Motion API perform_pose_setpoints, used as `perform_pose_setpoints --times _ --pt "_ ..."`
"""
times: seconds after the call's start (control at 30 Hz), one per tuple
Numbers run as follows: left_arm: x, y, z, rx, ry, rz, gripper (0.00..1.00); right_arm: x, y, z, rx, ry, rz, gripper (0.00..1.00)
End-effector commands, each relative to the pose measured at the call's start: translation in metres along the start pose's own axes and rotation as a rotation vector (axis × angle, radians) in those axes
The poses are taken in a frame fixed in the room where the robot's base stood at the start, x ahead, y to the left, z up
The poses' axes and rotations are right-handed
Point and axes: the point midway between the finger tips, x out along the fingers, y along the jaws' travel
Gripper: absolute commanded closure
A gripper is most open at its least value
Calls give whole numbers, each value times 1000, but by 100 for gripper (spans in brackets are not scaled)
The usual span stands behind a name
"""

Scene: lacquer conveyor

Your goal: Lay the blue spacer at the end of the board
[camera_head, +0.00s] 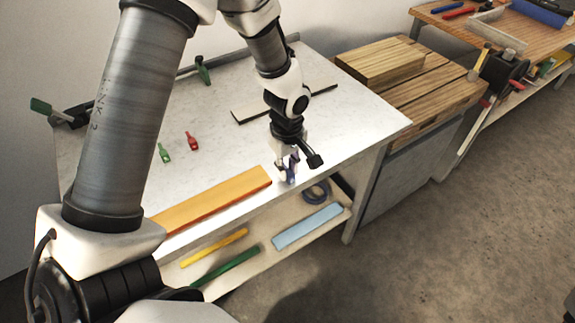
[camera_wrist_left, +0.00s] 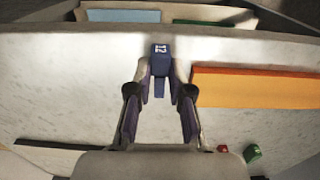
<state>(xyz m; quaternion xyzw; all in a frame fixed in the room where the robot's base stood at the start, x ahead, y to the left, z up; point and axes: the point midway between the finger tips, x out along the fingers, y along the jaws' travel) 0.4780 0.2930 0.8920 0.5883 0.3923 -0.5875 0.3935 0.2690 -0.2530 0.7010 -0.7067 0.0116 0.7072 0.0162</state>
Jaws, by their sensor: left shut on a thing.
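My left gripper (camera_head: 288,163) is shut on the blue spacer (camera_head: 292,173), low near the front edge of the white table. In the left wrist view the dark blue spacer (camera_wrist_left: 160,60), with a white mark on top, sits between the fingertips of the left gripper (camera_wrist_left: 160,78). The orange board (camera_head: 222,196) lies along the table's front edge, and the spacer is just beyond its right end. The board also shows in the left wrist view (camera_wrist_left: 255,88), to the right of the spacer with a small gap. Whether the spacer touches the tabletop, I cannot tell. My right gripper is not in view.
A dark-edged strip (camera_head: 252,111) lies behind the gripper. The shelf below holds a light blue board (camera_head: 308,226), yellow and green strips, and a coil. Wooden boards (camera_head: 381,62) stand at right.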

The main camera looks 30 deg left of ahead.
Motion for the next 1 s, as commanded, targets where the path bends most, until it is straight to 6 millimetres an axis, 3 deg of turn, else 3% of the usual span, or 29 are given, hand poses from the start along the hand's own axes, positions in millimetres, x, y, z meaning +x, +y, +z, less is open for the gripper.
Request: perform_pose_setpoints --times 0.17,0.2,0.27,0.67,0.77,1.0 --pt "0 0 0 0 0 0 94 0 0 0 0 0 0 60" --pt "0 0 0 0 0 0 70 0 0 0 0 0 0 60" --pt "0 0 0 0 0 0 51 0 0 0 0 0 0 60" --pt "-8 1 0 1 1 2 51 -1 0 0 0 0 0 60" --pt "-26 1 0 -1 2 4 51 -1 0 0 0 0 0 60" --pt "-88 2 -1 0 3 6 51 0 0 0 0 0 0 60"
